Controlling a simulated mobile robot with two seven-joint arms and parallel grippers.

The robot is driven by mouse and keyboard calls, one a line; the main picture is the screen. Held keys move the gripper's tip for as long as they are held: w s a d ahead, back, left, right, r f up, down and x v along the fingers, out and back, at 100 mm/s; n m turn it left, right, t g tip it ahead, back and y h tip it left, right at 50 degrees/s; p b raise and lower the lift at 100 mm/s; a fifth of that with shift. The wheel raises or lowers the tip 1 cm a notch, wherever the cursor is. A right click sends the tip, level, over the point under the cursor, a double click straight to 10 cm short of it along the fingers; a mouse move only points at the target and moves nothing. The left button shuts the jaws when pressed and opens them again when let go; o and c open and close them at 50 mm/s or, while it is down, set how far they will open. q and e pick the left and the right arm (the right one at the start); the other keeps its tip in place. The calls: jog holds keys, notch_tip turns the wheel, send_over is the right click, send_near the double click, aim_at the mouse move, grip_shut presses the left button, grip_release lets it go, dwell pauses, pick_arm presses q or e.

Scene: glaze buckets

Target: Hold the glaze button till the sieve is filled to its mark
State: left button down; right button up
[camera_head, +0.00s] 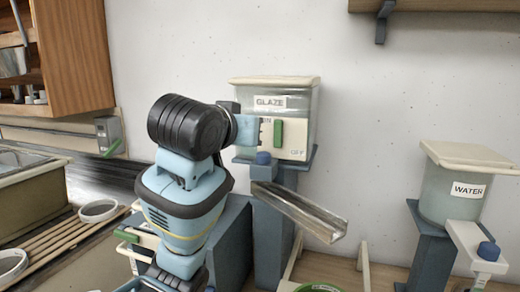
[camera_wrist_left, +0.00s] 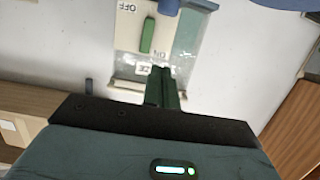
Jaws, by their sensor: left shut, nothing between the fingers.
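The glaze tank (camera_head: 300,105) stands against the wall in the head view. Its white front panel has a green switch (camera_head: 278,133) between ON and OFF; it also shows upside down in the left wrist view (camera_wrist_left: 147,36). A blue button (camera_head: 263,158) sits below the panel, and part of it shows at the top edge of the wrist view (camera_wrist_left: 168,5). My left gripper (camera_wrist_left: 161,70) is shut and empty, its fingers pointing at the tank beside the label. In the head view my wrist mostly hides it. A green rim (camera_head: 318,288) shows at the bottom edge; I cannot tell whether it is the sieve.
A metal chute (camera_head: 300,212) slopes down to the right below the glaze tank. The water tank (camera_head: 455,195) with its own blue button (camera_head: 488,251) stands at the right. White rings (camera_head: 98,210) lie on a slatted rack at the left, near a sink. Bare wall separates the tanks.

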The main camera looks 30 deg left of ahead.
pick_arm(q)
jog(key=shift+w, duration=0.1)
send_over(263, 158)
jog(key=s, duration=0.2)
notch_tip(263, 158, down, 2)
jog(key=shift+w+a+f, duration=0.1)
jog(key=shift+w+f, duration=0.15)
jog(key=shift+f, duration=0.9)
jog(key=shift+w+a+f, duration=0.1)
jog(key=shift+w+f, duration=0.15)
jog(key=shift+f, duration=0.85)
